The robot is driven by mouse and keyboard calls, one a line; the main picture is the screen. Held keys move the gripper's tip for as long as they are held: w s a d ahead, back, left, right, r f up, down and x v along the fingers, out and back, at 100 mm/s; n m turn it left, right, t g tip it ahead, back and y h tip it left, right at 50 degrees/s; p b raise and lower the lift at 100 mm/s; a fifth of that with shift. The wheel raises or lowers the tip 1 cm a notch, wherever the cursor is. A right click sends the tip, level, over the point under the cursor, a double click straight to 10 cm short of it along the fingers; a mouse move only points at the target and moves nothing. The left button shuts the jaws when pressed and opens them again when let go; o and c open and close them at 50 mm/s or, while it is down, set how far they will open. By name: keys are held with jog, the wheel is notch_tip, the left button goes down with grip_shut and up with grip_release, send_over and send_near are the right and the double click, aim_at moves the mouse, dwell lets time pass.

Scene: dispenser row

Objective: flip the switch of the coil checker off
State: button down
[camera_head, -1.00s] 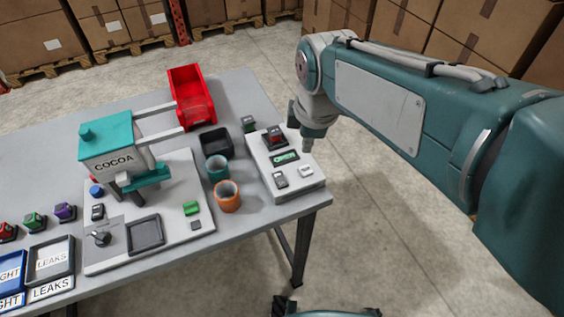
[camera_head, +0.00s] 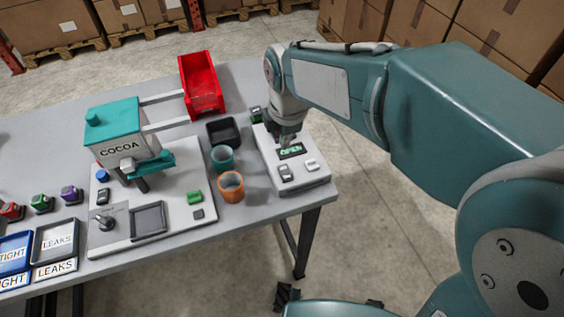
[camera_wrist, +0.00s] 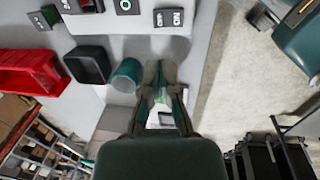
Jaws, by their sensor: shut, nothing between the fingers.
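The coil checker (camera_head: 317,181) is a pale box at the table's right end, with a lit green display (camera_head: 290,150). A dark rocker switch (camera_head: 286,173) sits on its near part, beside a small white piece (camera_head: 312,165). I cannot tell which way the rocker is set. In the wrist view the checker's top (camera_wrist: 207,12) is at the upper edge, with ON/OFF lettering (camera_wrist: 168,17). My gripper (camera_head: 287,143) is shut and empty above the checker, behind the display, apart from the rocker. It hides the checker's far part. It also shows in the wrist view (camera_wrist: 161,75).
Left of the checker stand a teal cup (camera_head: 222,158), an orange cup (camera_head: 231,186) and a black tray (camera_head: 222,131). A red bin (camera_head: 202,84) and the cocoa dispenser (camera_head: 113,130) are farther left. Open floor lies right of the table.

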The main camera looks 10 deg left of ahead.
aim_at(284, 174)
jog(key=f, duration=0.6)
jog(key=w+f, duration=0.1)
jog(key=f, duration=0.3)
jog(key=shift+w+a+f, duration=0.1)
jog(key=shift+a, duration=0.25)
jog(key=shift+f, duration=0.1)
jog(key=shift+s+d, duration=0.4)
jog(key=shift+s, duration=0.2)
jog(key=shift+r, duration=0.2)
